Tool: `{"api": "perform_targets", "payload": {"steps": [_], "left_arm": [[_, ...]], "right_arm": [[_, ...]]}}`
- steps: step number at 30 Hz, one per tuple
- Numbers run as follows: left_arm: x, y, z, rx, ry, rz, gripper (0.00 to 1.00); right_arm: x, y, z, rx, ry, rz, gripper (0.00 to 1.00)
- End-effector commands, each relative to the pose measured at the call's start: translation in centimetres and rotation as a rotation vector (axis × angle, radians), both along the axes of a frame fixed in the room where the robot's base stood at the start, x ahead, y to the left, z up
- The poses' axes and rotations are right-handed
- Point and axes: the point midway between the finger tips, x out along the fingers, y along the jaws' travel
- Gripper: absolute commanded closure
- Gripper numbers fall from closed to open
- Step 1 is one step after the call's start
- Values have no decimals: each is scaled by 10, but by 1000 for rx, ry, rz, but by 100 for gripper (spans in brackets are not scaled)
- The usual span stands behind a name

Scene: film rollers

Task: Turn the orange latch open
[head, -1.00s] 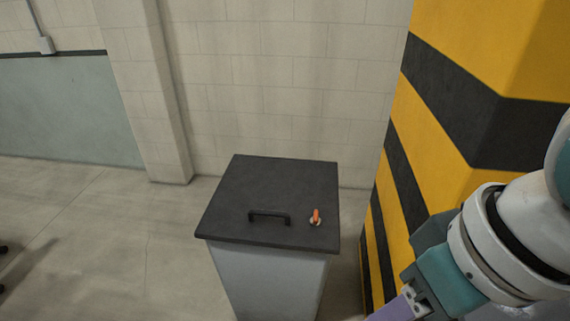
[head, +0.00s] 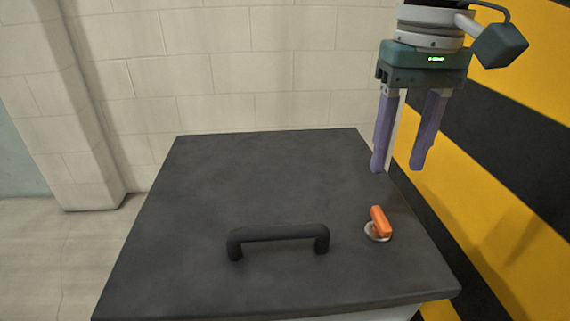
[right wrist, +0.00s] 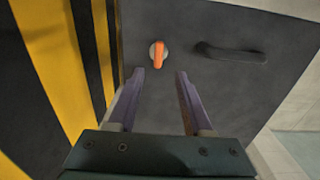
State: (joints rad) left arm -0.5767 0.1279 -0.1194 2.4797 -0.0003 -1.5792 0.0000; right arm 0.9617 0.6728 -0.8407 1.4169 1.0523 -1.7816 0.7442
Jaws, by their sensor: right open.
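The orange latch (head: 380,222) stands on a small pale round base near the right front of the dark lid (head: 230,185). In the head view its long side runs roughly front to back. It also shows in the right wrist view (right wrist: 159,54), beyond the fingertips. My right gripper (head: 397,170) points down above the lid's right edge, behind and above the latch. Its purple fingers are apart with nothing between them, and it does not touch the latch. In the right wrist view the open fingers (right wrist: 169,75) show below the latch. My left gripper is not in view.
A black bar handle (head: 278,235) stands on the lid to the left of the latch. A pale block wall (head: 240,60) is behind the box. Floor is free on the left.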

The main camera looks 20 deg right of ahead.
Motion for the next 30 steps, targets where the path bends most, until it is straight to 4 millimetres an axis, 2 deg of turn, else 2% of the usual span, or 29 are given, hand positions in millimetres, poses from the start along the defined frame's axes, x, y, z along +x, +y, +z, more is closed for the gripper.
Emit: {"api": "perform_targets", "payload": {"steps": [5,12,18,22,30], "left_arm": [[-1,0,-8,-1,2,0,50],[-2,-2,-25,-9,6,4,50],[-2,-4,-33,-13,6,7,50],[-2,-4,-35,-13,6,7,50],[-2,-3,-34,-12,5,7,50]], "right_arm": [[0,-2,-18,-1,3,-8,50],[0,-2,-65,-2,3,-8,50],[0,-1,-92,-2,1,-6,50],[0,-1,-99,-2,0,-5,50],[1,-1,-99,-1,-1,-4,51]]}}
